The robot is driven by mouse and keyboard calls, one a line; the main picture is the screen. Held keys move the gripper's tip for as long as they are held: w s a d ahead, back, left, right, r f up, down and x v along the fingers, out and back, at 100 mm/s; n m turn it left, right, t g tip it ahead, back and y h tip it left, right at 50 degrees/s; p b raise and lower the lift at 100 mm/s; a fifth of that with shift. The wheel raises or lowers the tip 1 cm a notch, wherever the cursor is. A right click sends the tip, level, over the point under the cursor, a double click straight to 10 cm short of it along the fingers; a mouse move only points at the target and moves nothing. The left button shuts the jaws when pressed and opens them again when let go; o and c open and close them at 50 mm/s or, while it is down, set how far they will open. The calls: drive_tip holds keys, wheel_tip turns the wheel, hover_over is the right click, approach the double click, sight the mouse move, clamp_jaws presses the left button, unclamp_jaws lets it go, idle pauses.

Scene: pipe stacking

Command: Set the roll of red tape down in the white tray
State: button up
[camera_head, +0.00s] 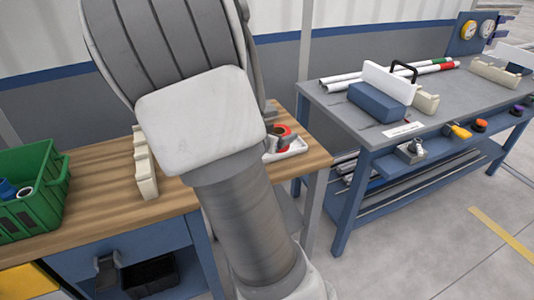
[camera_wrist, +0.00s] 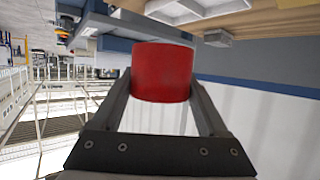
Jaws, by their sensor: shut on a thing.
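The roll of red tape (camera_wrist: 162,72) fills the middle of the wrist view, between the two fingers of my gripper (camera_wrist: 160,85), which is shut on it. The white tray (camera_wrist: 190,12) shows at the top edge of this view, beyond the roll. In the head view the white tray (camera_head: 295,148) sits at the right end of the wooden bench, partly hidden by my arm. A red ring-shaped thing (camera_head: 284,130) shows at the tray; whether it is the held roll or touches the tray, I cannot tell. My gripper is mostly hidden behind my arm there.
A green crate (camera_head: 35,195) with blue parts stands at the left of the wooden bench (camera_head: 100,190). A cream rack (camera_head: 145,170) stands between crate and arm. A grey-blue bench (camera_head: 345,112) at right holds pipes (camera_head: 385,75) and a blue block (camera_head: 377,102).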

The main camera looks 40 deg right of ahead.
drive_tip(key=w+d+f+b, duration=0.1)
drive_tip(key=w+f, duration=0.1)
drive_tip(key=w, duration=0.1)
drive_tip(key=w+d+f+b, duration=0.1)
drive_tip(key=w+f, duration=0.1)
drive_tip(key=w, duration=0.1)
drive_tip(key=w+d+f+b, duration=0.1)
drive_tip(key=w+f, duration=0.1)
drive_tip(key=w, duration=0.1)
drive_tip(key=shift+w+d+f, duration=0.2)
drive_tip(key=shift+w+d, duration=0.05)
drive_tip(key=shift+w, duration=0.05)
drive_tip(key=shift+f+b, duration=1.1)
drive_tip(key=shift+f, duration=0.75)
drive_tip(key=shift+f, duration=0.3)
drive_tip(key=o, duration=1.3)
drive_tip(key=shift+o, duration=0.2)
